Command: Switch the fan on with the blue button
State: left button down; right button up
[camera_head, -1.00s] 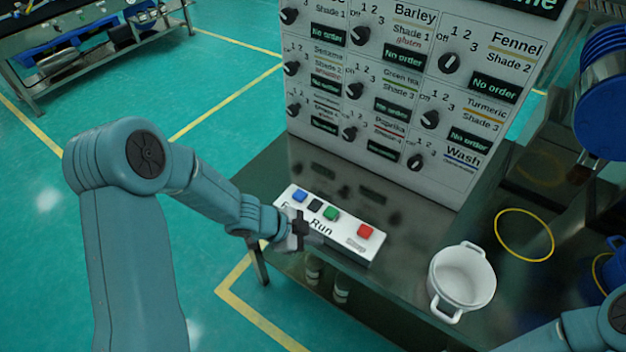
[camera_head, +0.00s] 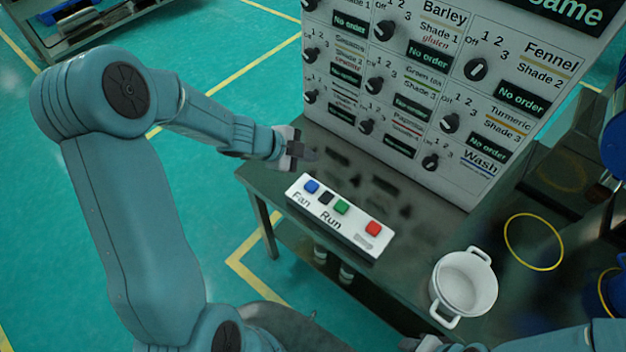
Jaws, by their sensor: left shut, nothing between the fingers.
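The white button box (camera_head: 340,233) lies on the dark table. Its blue button (camera_head: 311,187) is at the left end, by the word "Fan". A black button (camera_head: 325,198), a green button (camera_head: 341,207) by the word "Run" and a red button (camera_head: 373,228) follow to the right. My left gripper (camera_head: 300,150) is shut and empty, above and behind the blue button in the picture, apart from it. The blue button is in plain view. My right gripper (camera_head: 428,344) shows only partly at the bottom edge; its fingers cannot be made out.
A white panel (camera_head: 385,165) with several knobs and "No order" displays stands behind the box. A white two-handled pot (camera_head: 466,283) stands right of the box. A yellow ring (camera_head: 534,242) marks the table farther right. The table's front edge runs close below the box.

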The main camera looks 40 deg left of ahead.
pick_arm(q)
jog(key=b, duration=0.9)
send_over(309, 187)
notch_tip(309, 187, down, 8)
jog(key=shift+w+f, duration=0.1)
jog(key=shift+f, duration=0.3)
jog(key=shift+s, duration=0.2)
jog(key=shift+w, duration=0.15)
jog(key=shift+f, duration=0.1)
dwell(1.0)
jog(key=shift+f+b, duration=0.3)
jog(key=shift+f, duration=0.05)
